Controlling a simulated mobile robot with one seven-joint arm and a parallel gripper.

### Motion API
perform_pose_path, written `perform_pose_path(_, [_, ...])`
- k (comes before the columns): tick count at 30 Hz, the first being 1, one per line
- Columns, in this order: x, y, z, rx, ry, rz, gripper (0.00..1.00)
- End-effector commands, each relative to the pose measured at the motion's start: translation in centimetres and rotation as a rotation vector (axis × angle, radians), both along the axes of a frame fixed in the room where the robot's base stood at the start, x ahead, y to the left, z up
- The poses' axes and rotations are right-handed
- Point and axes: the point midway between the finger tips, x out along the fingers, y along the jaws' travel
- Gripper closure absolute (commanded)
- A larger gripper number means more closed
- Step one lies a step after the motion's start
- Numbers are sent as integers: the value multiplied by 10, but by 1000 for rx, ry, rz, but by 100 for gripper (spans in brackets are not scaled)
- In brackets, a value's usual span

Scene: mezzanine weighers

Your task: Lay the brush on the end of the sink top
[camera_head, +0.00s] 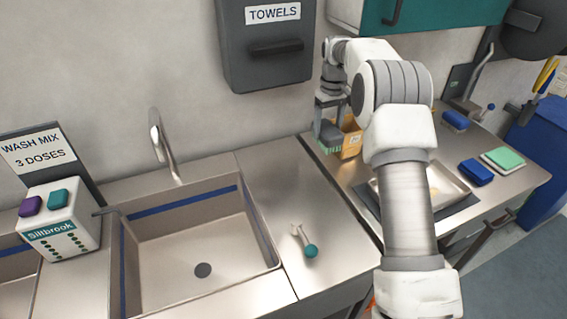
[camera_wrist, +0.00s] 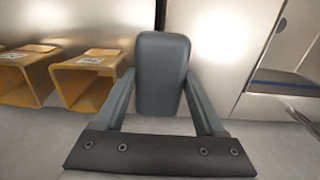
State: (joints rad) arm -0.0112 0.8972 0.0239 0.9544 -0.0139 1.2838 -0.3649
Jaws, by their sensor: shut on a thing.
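The brush (camera_head: 330,137) has a dark grey back and green bristles that point down in the head view. My gripper (camera_head: 329,112) is shut on it. In the wrist view the brush's grey back (camera_wrist: 162,75) fills the space between the fingers. The brush hangs near the wall, by the seam between the sink top and the right-hand bench; its height above the surface is hard to tell. The end of the sink top (camera_head: 285,195) is the bare steel right of the basin.
A tap-like tool with a teal knob (camera_head: 310,250) lies on the sink top end. Yellow holders (camera_head: 351,142) stand right of the brush. A tray (camera_head: 448,190), a blue brush (camera_head: 455,121) and a blue sponge (camera_head: 476,172) are on the right bench. The basin (camera_head: 200,245) is empty.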

Motion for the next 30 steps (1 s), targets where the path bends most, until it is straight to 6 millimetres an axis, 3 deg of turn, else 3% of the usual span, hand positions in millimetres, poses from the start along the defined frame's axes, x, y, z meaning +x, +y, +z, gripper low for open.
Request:
perform_pose_path(5, [-6, 11, -7, -5, 7, 3, 73])
perform_pose_path(18, [-48, 91, -60, -5, 5, 3, 73])
perform_pose_path(26, [-54, 103, -74, -5, 3, 0, 73])
perform_pose_path(30, [-55, 103, -93, -6, 6, 0, 73])
